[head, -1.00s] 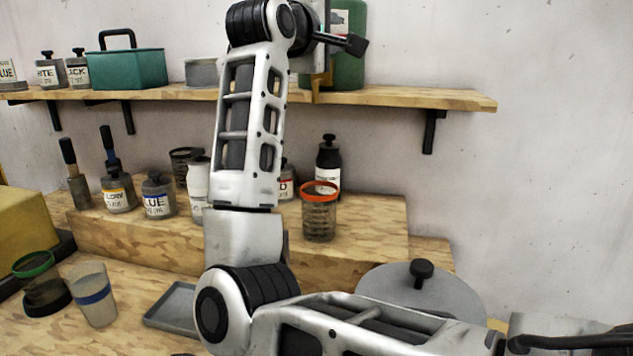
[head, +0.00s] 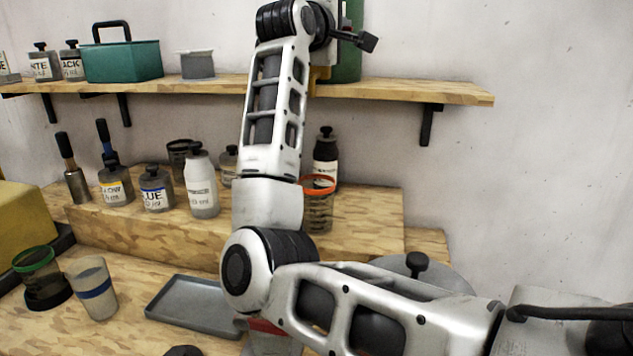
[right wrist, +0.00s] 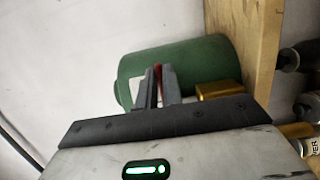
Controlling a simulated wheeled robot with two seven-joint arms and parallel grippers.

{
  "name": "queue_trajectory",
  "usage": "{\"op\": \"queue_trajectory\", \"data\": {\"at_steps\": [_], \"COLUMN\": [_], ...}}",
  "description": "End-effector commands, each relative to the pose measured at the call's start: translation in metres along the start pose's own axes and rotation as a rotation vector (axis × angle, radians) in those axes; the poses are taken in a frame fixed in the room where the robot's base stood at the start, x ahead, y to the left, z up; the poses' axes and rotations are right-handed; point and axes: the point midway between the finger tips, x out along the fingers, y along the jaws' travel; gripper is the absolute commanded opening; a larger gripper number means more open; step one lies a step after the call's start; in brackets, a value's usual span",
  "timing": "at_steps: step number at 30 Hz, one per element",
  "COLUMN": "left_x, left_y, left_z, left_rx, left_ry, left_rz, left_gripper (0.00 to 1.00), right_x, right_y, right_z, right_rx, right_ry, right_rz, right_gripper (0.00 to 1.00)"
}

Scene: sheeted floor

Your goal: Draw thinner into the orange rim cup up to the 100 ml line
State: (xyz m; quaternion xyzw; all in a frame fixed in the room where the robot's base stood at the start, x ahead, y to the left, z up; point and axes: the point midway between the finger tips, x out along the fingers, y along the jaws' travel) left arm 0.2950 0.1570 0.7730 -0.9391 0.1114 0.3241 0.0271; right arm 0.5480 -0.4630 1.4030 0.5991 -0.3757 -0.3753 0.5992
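The orange rim cup (head: 319,212) stands upright on the wooden step, partly hidden by my right arm. It looks see-through, with marks on its side; I cannot make out a liquid level. A green container (head: 348,45) stands on the shelf above, mostly behind my arm. In the right wrist view the green container (right wrist: 190,62) has a brass-coloured part (right wrist: 212,91) beside it. My right gripper (right wrist: 158,72) is in front of the container, its fingers close together with a thin red strip showing between them. I cannot tell whether they hold it. My left gripper is out of view.
A black-capped bottle (head: 325,160) stands behind the orange rim cup. Paint jars and a white bottle (head: 201,185) stand left on the step. A grey tray (head: 190,303), a blue-banded cup (head: 93,290) and a green-rimmed cup (head: 38,275) are on the bench. A lidded pot (head: 440,275) is partly hidden.

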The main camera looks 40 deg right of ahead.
Motion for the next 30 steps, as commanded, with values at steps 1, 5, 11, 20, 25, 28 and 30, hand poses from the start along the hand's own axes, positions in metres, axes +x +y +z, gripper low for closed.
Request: {"op": "queue_trajectory", "data": {"at_steps": [1,5,11,20,25,28,30], "left_x": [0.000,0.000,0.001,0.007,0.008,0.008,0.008], "left_y": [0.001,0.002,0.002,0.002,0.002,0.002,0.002], "left_z": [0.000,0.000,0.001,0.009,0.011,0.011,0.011], "left_rx": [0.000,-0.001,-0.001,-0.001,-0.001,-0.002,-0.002], "left_ry": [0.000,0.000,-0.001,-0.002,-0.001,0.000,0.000], "left_rz": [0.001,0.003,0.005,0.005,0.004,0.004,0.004], "left_gripper": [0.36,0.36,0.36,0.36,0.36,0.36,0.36], "right_x": [0.000,0.000,0.000,0.003,0.004,0.005,0.005], "right_y": [0.000,0.000,-0.001,-0.002,-0.001,-0.001,-0.001], "right_z": [0.000,0.000,0.000,0.001,0.001,0.000,0.000], "right_rx": [0.000,0.000,0.000,0.002,0.001,0.001,-0.001], "right_ry": [0.000,0.000,0.005,0.074,0.109,0.121,0.123], "right_rz": [-0.001,-0.001,-0.001,-0.002,-0.002,-0.002,-0.002], "right_gripper": [0.00,0.00,0.00,0.00,0.00,0.00,0.00]}}
